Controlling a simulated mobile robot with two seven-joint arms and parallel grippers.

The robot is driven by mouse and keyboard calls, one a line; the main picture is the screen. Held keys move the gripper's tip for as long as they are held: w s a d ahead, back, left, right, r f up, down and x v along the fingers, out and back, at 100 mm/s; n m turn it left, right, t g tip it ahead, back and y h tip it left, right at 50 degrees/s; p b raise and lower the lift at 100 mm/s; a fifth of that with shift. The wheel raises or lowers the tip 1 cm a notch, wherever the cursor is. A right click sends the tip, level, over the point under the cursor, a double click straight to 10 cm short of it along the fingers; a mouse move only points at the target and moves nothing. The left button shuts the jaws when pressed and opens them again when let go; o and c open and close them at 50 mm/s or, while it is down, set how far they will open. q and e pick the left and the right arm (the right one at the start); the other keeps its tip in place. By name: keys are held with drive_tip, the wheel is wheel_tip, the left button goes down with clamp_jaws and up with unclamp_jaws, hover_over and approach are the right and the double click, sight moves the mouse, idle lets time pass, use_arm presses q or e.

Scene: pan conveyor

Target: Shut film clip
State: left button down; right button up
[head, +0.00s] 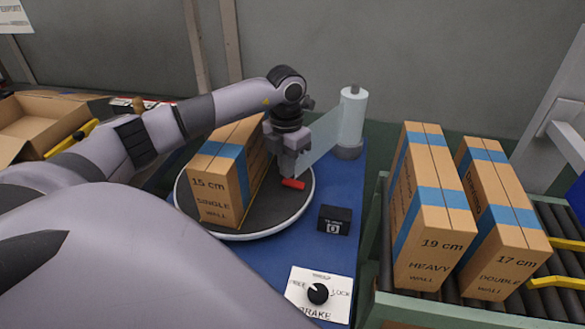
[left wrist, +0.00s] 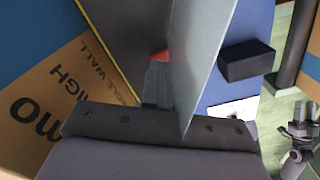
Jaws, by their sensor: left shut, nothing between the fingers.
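A small red part, which looks like the film clip (head: 293,184), lies low at the turntable's right side, just below my left gripper's fingers. It also shows in the left wrist view (left wrist: 160,56), partly hidden behind the film. My left gripper (head: 288,172) is shut and empty, pointing down beside the 15 cm box. A clear film sheet (head: 322,137) runs from the film roll (head: 352,118) toward the gripper. I cannot tell whether the clip's jaw is open. In the left wrist view, a grey gripper-like part (left wrist: 300,132), apparently my right gripper, shows small at the right edge.
The 15 cm box (head: 214,188) stands on the round turntable (head: 275,215). A black counter block (head: 334,219) and a brake knob panel (head: 318,293) sit on the blue table. Boxes marked 19 cm (head: 438,235) and 17 cm (head: 505,240) stand on rollers at right.

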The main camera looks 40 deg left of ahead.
sight(287, 181)
use_arm(q)
drive_tip(key=shift+f+b, duration=0.75)
drive_tip(key=shift+f, duration=0.4)
idle(0.5)
drive_tip(key=shift+r, duration=0.2)
wheel_tip(287, 181, up, 7)
drive_tip(key=p, duration=0.5)
drive_tip(key=shift+f+p, duration=0.1)
drive_tip(key=shift+p, duration=0.3)
drive_tip(key=shift+f, duration=0.1)
